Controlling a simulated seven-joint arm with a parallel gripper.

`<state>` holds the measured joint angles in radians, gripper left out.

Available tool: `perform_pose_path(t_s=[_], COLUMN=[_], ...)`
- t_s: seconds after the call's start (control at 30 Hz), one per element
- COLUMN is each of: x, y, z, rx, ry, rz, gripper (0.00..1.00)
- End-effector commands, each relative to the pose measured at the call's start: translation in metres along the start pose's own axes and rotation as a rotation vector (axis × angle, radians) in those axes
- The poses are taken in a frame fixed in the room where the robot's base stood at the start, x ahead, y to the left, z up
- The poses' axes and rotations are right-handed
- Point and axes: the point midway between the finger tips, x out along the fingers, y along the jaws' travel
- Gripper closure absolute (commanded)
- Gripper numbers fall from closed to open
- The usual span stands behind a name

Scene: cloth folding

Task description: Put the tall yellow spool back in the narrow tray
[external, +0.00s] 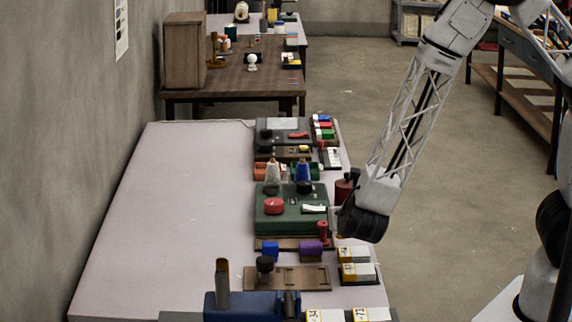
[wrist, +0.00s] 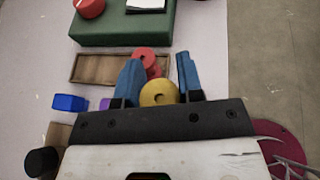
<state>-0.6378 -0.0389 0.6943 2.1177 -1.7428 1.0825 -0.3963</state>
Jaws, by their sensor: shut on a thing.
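The yellow spool (wrist: 158,93) is held between the blue fingers of my gripper (wrist: 160,68) in the wrist view, seen from above with a hole in its top. In the external view my gripper (external: 338,218) is over the right side of the table, and the spool cannot be made out there. The narrow wooden tray (wrist: 95,68) lies in front of the green box. It also shows in the external view (external: 288,243). A red spool (wrist: 146,55) stands at its right end, just beyond the yellow spool in the wrist view. The tray's left part is empty.
The green box (external: 285,222) with a red button borders the tray. A blue block (wrist: 69,102) and a purple block (external: 311,251) lie on the near side. A dark knob (external: 265,265) stands nearby. The table's left half (external: 180,220) is clear.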

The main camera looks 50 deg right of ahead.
Motion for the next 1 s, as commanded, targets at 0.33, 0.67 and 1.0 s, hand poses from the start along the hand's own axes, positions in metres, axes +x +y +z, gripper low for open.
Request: perform_pose_path(t_s=[0.33, 0.67, 1.0], x=[0.026, 0.057, 0.084], y=[0.036, 0.079, 0.117], z=[0.006, 0.013, 0.019], rx=[0.000, 0.000, -0.001], ry=[0.000, 0.000, 0.000], rz=[-0.001, -0.001, -0.001], gripper=[0.92, 0.92, 0.92])
